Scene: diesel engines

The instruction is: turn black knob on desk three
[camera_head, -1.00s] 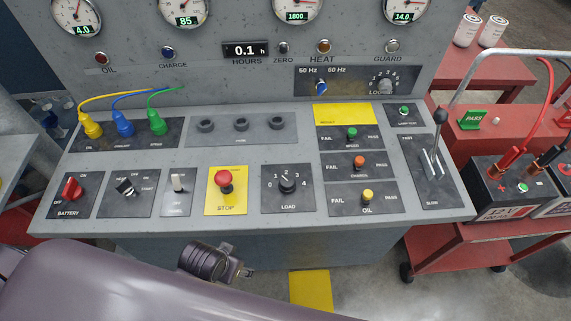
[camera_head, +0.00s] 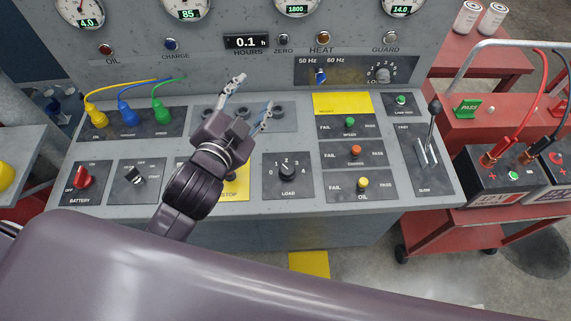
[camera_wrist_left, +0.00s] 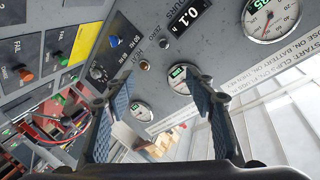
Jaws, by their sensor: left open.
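A black knob (camera_head: 288,172) on a dark plate marked LOAD, with a scale from 0 to 4, sits at the front middle of the grey desk (camera_head: 330,205). Another black knob (camera_head: 135,176), on a plate marked START, is further left. My left gripper (camera_head: 254,95) is open and empty above the desk, left of and beyond the LOAD knob, with its fingers pointing up and right. Its wrist hides the red stop button. The wrist view shows the open fingers (camera_wrist_left: 152,92) facing the upright gauge panel. My right gripper is not in view.
A red battery switch (camera_head: 84,177) is at the desk's left. Colored lamps (camera_head: 355,152) and a lever (camera_head: 432,130) are at its right. The upright panel has a blue switch (camera_head: 320,76) and a grey knob (camera_head: 383,74). A red cart (camera_head: 430,228) with batteries stands right.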

